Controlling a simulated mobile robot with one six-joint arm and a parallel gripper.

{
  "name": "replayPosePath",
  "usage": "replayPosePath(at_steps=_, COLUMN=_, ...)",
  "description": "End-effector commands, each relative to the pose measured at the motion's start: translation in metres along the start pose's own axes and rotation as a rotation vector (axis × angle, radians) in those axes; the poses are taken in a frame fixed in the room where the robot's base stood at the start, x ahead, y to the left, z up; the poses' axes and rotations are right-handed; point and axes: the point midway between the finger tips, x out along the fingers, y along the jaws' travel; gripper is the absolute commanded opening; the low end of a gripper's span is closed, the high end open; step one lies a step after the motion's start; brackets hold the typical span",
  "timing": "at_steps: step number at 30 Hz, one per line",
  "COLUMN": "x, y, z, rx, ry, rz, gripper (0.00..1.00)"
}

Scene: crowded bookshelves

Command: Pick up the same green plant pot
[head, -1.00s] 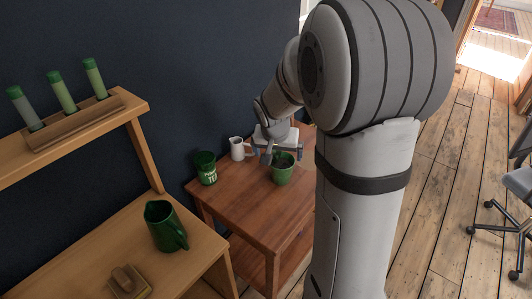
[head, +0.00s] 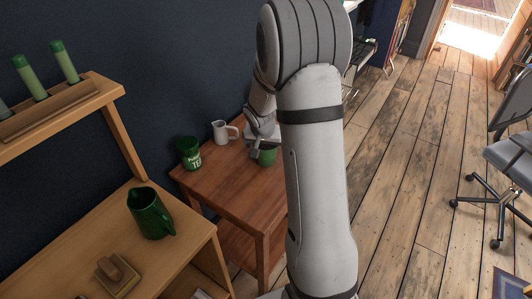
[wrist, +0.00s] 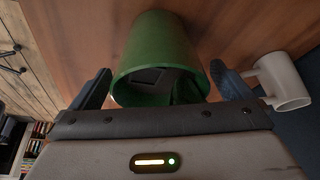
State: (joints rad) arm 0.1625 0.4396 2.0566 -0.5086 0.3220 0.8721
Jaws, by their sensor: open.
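The green plant pot (head: 267,156) stands on the small wooden side table (head: 228,188), partly hidden by my gripper in the head view. In the wrist view the pot (wrist: 160,60) lies between my two fingers, with its rim facing the camera and a dark inside. My gripper (wrist: 165,85) is open, with one finger on each side of the pot. Small gaps show between the fingers and the pot. In the head view my gripper (head: 262,138) is at the pot, and its fingers are mostly hidden.
A white mug (head: 220,132) and a green tin with lettering (head: 189,153) stand near the pot on the table. The mug also shows right of my fingers in the wrist view (wrist: 283,82). A green jug (head: 149,213) stands on the desk. A dark wall is behind.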

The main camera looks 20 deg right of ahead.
Motion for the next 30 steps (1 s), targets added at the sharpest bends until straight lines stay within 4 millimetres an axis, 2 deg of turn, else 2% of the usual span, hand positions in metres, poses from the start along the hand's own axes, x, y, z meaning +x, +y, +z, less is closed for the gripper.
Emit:
replayPosePath(at_steps=4, x=-0.0005, y=0.0001, z=-0.0003, rx=0.0, ry=0.001, rz=0.0, gripper=0.99)
replayPosePath(at_steps=25, x=-0.0007, y=0.0008, z=-0.0004, rx=0.002, ry=0.0, rz=0.001, gripper=0.42)
replayPosePath(at_steps=30, x=-0.0012, y=0.0014, z=-0.0016, rx=0.003, ry=0.002, rz=0.0, gripper=0.4)
